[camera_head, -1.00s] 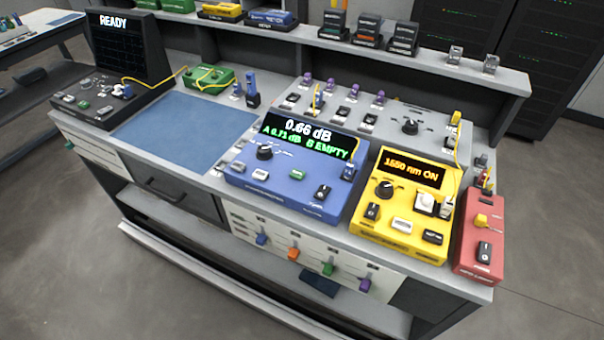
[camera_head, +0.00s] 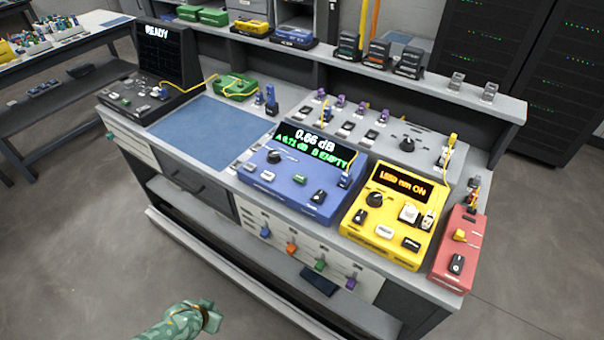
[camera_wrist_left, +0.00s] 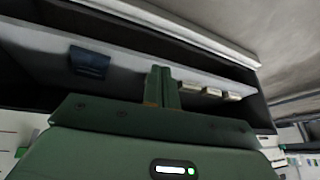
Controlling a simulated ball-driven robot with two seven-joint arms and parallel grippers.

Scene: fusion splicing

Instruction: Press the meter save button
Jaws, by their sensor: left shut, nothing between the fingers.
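The blue meter (camera_head: 303,172) stands on the bench, its screen reading 0.66 dB with "A 0.71 dB B EMPTY" in green below. The button labels are too small to read. My left gripper (camera_head: 211,315), green, is at the bottom of the head view, in front of and well short of the bench. In the left wrist view its fingers (camera_wrist_left: 161,87) are together with nothing between them. My right gripper is not in view.
A yellow light source (camera_head: 384,222) reading nm ON and a red box (camera_head: 460,249) stand right of the meter. A blue mat (camera_head: 209,131) lies left. Coloured plugs hang on the bench front (camera_head: 320,264). A dark blue item (camera_wrist_left: 89,62) lies on a lower shelf. The floor before the bench is clear.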

